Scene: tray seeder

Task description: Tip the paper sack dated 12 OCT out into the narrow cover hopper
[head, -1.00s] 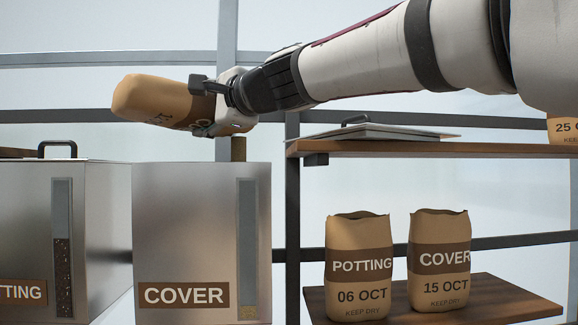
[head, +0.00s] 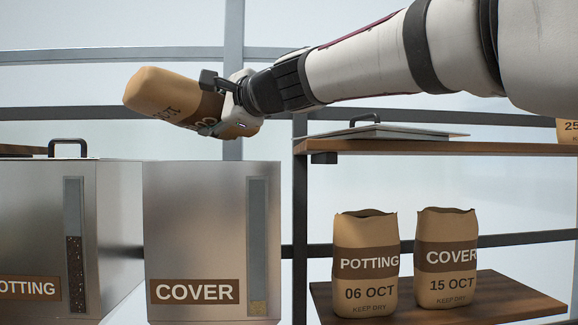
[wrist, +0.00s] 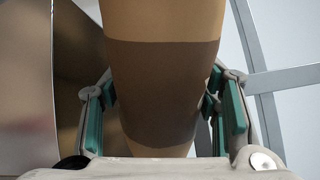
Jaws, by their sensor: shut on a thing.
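My gripper (head: 215,105) is shut around the middle of a tan paper sack (head: 155,92) with a brown band. The sack is tilted well over, its closed end up and left, its other end low and right. The hopper's sight window shows a thin pale layer at the bottom. In the wrist view, the sack (wrist: 165,85) fills the space between the finger pads.
The wider POTTING hopper (head: 120,230), with a handled lid, stands left of the cover hopper. At right, a flat handled lid (head: 385,132) lies on the upper shelf (head: 480,145). POTTING 06 OCT (head: 366,275) and COVER 15 OCT (head: 446,275) sacks stand on the lower shelf.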

